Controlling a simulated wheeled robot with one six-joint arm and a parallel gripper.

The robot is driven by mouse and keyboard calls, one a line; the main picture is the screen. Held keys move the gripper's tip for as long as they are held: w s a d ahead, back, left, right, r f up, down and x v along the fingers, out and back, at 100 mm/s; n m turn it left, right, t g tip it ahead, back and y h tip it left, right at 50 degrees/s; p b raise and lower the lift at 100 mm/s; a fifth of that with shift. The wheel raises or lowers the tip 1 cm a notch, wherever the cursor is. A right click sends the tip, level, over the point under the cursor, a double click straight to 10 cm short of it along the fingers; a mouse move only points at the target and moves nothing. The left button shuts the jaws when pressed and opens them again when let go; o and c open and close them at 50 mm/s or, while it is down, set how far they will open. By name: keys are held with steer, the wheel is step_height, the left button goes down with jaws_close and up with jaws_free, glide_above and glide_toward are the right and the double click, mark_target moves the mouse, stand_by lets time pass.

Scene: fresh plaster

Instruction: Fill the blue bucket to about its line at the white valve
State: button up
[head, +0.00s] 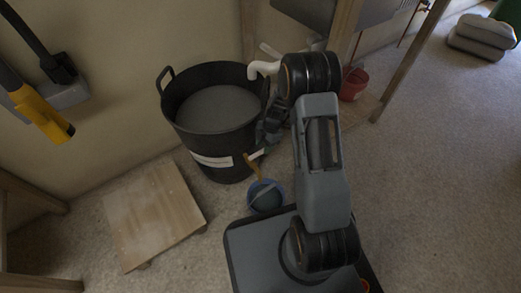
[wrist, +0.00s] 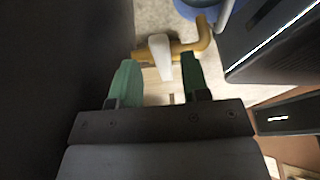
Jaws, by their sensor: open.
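The blue bucket (head: 266,197) stands on the floor below the brass-coloured tap (head: 252,166) at the foot of the black tub. Its inside looks dark; I cannot make out its line or level. The bucket's blue edge also shows at the top of the wrist view (wrist: 193,10). The white valve lever (wrist: 161,58) sits on the tap (wrist: 200,42). My gripper (wrist: 160,78) is open, its green fingers on either side of the lever's end, the right finger closer. I cannot tell whether either touches. In the head view my gripper (head: 268,132) is beside the tub, partly hidden.
The black tub (head: 185,120) holds grey liquid or plaster, with a white pipe (head: 263,69) at its rim. A red bucket (head: 353,84) stands behind my arm. Open floor lies to the right.

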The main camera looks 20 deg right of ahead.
steer(key=s+p+v, duration=0.1)
steer(key=p+v, duration=0.3)
steer(key=v, duration=0.5)
steer(key=shift+w+r+p, duration=0.3)
steer(key=shift+w+r, duration=0.05)
steer(key=shift+w, duration=0.15)
steer(key=shift+d, duration=0.1)
steer(key=s+a+r+m+t+h+p, duration=0.1)
steer(key=s+r+m+p, duration=0.5)
steer(key=r+p, duration=0.6)
steer(key=s+a+r+m+t+h+p, duration=0.1)
steer(key=s+r+m+p, duration=0.5)
steer(key=r, duration=2.1)
steer(key=s+a+r+m+t+h+p, duration=0.1)
steer(key=s+r+m+p, duration=0.5)
steer(key=r+p, duration=1.2)
steer(key=a+r+m+t, duration=0.1)
steer(key=m, duration=0.2)
steer(key=shift+s+r+m+t, duration=0.25)
steer(key=shift+r+m+t, duration=0.05)
steer(key=shift+m+t, duration=0.1)
steer(key=shift+s, duration=0.1)
